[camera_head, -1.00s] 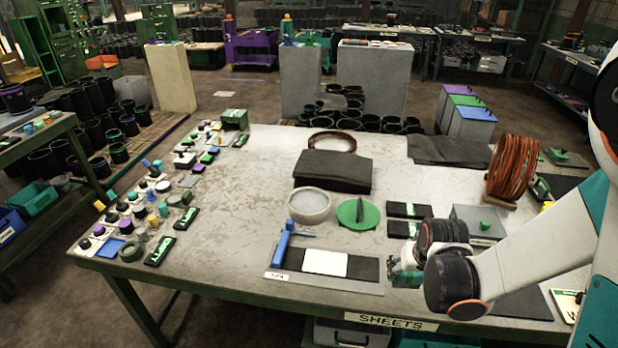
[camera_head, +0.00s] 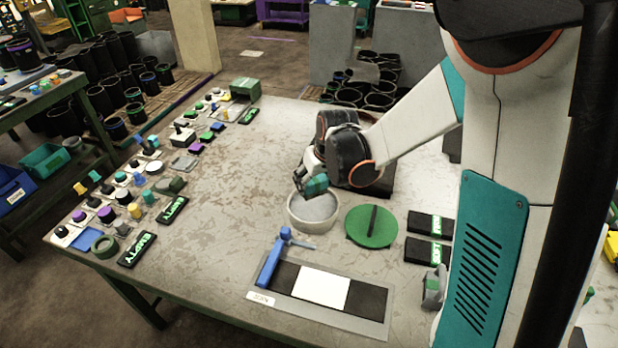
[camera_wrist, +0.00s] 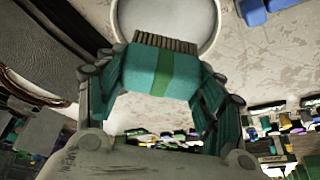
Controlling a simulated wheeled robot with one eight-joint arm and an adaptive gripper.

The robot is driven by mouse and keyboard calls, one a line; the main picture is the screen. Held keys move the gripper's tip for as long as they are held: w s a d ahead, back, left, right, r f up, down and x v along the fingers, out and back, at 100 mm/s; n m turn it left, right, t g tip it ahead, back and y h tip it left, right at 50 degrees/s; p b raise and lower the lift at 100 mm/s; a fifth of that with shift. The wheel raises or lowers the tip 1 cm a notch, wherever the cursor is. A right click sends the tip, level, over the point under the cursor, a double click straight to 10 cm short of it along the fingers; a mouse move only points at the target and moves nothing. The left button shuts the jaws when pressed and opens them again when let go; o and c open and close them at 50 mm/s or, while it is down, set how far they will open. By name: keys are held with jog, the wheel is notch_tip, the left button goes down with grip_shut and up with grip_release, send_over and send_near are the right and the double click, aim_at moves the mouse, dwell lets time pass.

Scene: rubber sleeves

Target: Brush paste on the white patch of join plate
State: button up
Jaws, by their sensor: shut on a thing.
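My gripper (camera_head: 312,186) is shut on a teal brush, which shows in the wrist view (camera_wrist: 150,75) as a teal block with a green stripe and brown bristles. The gripper is at the back rim of a round pale bowl (camera_head: 297,214) with grey paste inside; the bristles overlap the bowl's rim in the wrist view (camera_wrist: 210,40). I cannot tell whether they touch the paste. The join plate (camera_head: 370,326) lies at the front of the table, with a white patch (camera_head: 321,289) between two black parts. The patch looks plain white.
A blue-handled tool (camera_head: 271,262) lies at the join plate's left end. A green round lid (camera_head: 371,227) is right of the bowl. The middle-left of the table (camera_head: 235,190) is clear.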

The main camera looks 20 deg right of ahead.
aim_at(313, 194)
jog(key=shift+w+r, duration=0.2)
jog(key=shift+w, duration=0.25)
jog(key=shift+f+b, duration=2.15)
jog(key=shift+f, duration=0.75)
jog(key=shift+s+f+b, duration=0.1)
jog(key=shift+f+b, duration=0.35)
jog(key=shift+f, duration=0.05)
jog(key=shift+r+p, duration=2.5)
jog(key=shift+r, duration=1.05)
jog(key=shift+f, duration=0.1)
